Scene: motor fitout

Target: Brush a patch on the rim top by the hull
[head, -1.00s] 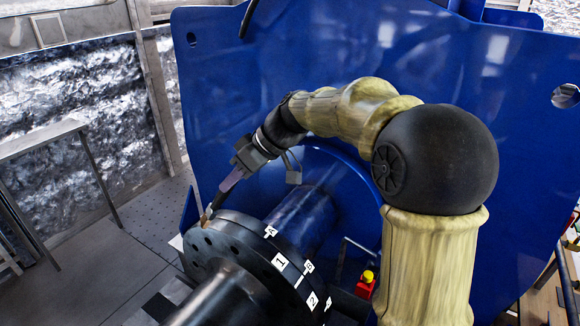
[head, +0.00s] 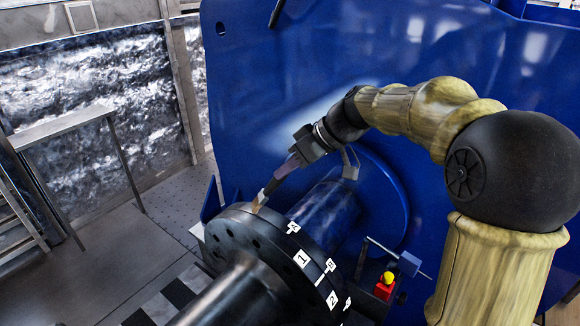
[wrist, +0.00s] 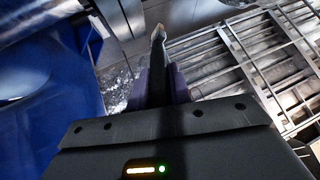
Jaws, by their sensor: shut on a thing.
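The blue hull (head: 300,70) stands behind the flange. In the wrist view the brush (wrist: 158,52) points away from my gripper (wrist: 158,88), its pale tip at the top.
A shaft (head: 225,295) runs from the flange toward the lower left. A red and yellow button box (head: 385,285) and a blue clamp-like part (head: 409,264) are right of the flange. A metal stand (head: 65,128) is at the left. Open floor lies between.

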